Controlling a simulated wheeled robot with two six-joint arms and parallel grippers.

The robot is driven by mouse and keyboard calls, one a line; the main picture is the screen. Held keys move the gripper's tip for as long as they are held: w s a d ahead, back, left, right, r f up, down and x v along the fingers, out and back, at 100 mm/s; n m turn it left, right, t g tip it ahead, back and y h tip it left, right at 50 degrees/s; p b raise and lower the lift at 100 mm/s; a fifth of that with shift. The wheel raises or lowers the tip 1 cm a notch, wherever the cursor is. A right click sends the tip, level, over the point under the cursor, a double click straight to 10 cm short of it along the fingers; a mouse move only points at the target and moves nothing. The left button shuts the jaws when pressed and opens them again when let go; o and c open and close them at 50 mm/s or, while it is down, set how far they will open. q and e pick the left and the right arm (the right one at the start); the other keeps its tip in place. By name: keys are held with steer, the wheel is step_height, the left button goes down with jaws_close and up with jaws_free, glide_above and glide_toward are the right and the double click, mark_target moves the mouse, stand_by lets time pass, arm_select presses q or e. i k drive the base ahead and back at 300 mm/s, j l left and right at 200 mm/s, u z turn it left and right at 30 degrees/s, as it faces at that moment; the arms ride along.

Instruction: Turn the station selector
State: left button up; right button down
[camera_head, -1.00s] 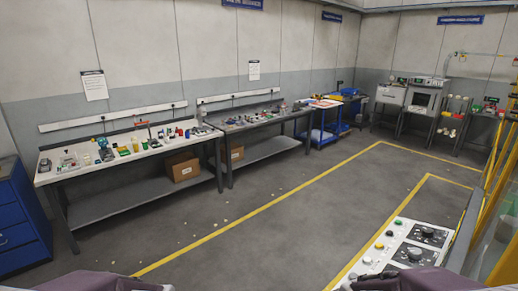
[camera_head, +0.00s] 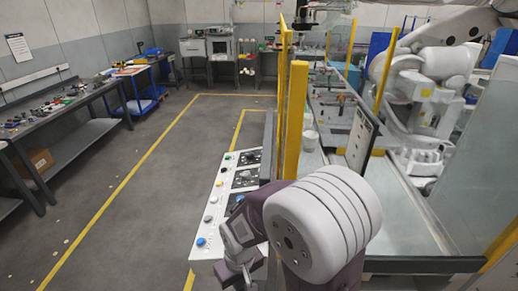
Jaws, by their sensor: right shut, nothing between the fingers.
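A white control panel (camera_head: 215,212) stands in the middle of the head view, along the near side of the fenced cell. A row of coloured buttons, green, yellow, white and blue, runs down its left side. Dark dial plates with black knobs (camera_head: 244,177) run down its right side. I cannot read the labels, so I cannot tell which knob is the station selector. My right gripper (camera_head: 240,272) is shut and empty at the panel's near end. My right arm covers the near right part of the panel. My left gripper is out of view.
Yellow posts (camera_head: 295,120) and the cell fence rise just right of the panel. A white robot arm (camera_head: 425,85) stands inside the cell. Workbenches (camera_head: 70,105) line the left wall. The floor (camera_head: 140,190) left of the panel is clear.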

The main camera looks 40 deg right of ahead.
mark_target(250, 155)
steer(key=z, duration=0.85)
